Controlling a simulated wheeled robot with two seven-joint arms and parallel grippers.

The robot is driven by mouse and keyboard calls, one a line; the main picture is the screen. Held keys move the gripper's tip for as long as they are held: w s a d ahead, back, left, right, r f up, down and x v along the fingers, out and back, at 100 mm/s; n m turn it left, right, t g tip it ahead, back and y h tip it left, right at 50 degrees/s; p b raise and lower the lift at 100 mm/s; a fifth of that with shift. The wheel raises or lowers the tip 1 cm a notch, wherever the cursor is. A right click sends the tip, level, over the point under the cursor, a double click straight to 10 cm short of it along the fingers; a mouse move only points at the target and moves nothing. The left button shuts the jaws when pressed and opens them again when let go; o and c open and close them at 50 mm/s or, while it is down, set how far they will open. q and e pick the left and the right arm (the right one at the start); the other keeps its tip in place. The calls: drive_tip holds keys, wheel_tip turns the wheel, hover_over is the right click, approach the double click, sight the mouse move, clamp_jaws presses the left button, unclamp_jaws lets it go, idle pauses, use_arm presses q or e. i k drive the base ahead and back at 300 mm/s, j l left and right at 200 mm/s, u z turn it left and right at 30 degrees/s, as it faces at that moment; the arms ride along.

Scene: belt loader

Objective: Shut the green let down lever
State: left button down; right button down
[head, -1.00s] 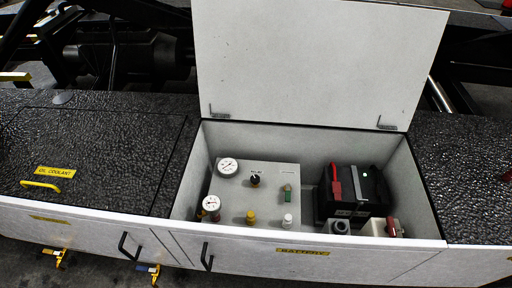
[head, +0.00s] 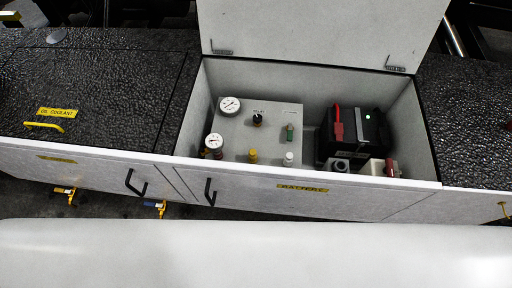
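The green lever (head: 290,132) stands on the grey valve panel (head: 268,112) inside the open battery compartment, at the panel's right side. It is small, and its exact position is hard to tell. Also on the panel are a black knob (head: 257,119), a yellow knob (head: 253,155), a white knob (head: 288,158) and two round gauges (head: 230,106). Neither of my grippers is in view.
The raised white lid (head: 320,32) stands open behind the compartment. A black battery (head: 357,132) with a red clamp sits to the right of the panel. The compartment's front wall (head: 400,200) has black handles. Textured black covers (head: 100,85) lie on both sides.

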sight(290, 132)
drive_tip(key=l+z, duration=0.2)
drive_tip(key=l, duration=0.3)
drive_tip(key=i+l+z, duration=0.2)
drive_tip(key=l, duration=0.3)
drive_tip(key=l+z, duration=0.2)
drive_tip(key=l, duration=0.3)
